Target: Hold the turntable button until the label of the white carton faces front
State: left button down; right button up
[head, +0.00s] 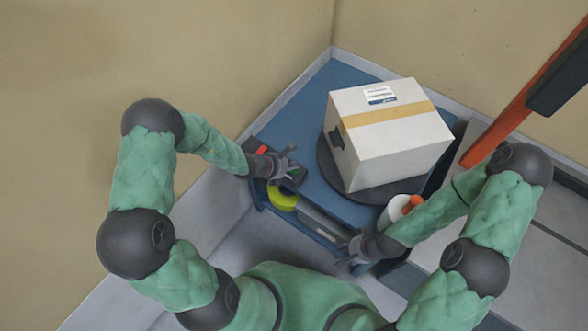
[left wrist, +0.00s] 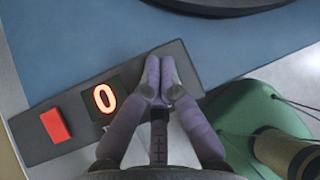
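The white carton (head: 385,140) sits on the round dark turntable (head: 335,170) on the blue table. It has a yellow tape band and a dark mark on its left side. A white label (head: 380,95) shows on its upper face, near the far edge. A dark control panel (left wrist: 85,110) carries a red block (left wrist: 55,125) and a display (left wrist: 104,98) reading 0. My left gripper (head: 287,163) is over the panel. In the left wrist view its fingertips (left wrist: 160,62) are together over the panel's right part, hiding what is beneath. My right gripper (head: 350,252) hangs at the table's front edge.
A white cup-like container (head: 393,212) with an orange item stands near my right gripper. A yellow-green round object (head: 282,198) is below the panel. An orange post (head: 500,125) rises at the right. Walls stand behind and left.

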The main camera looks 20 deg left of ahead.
pick_arm(q)
jog(key=shift+f+b, duration=0.35)
jog(key=shift+b, duration=0.05)
dwell(0.6)
jog(key=shift+r, duration=0.1)
dwell(1.6)
jog(key=shift+r+p, duration=0.65)
jog(key=shift+r, duration=0.05)
jog(key=shift+r+p, duration=2.05)
jog(key=shift+r, duration=0.55)
jog(key=shift+f, duration=0.1)
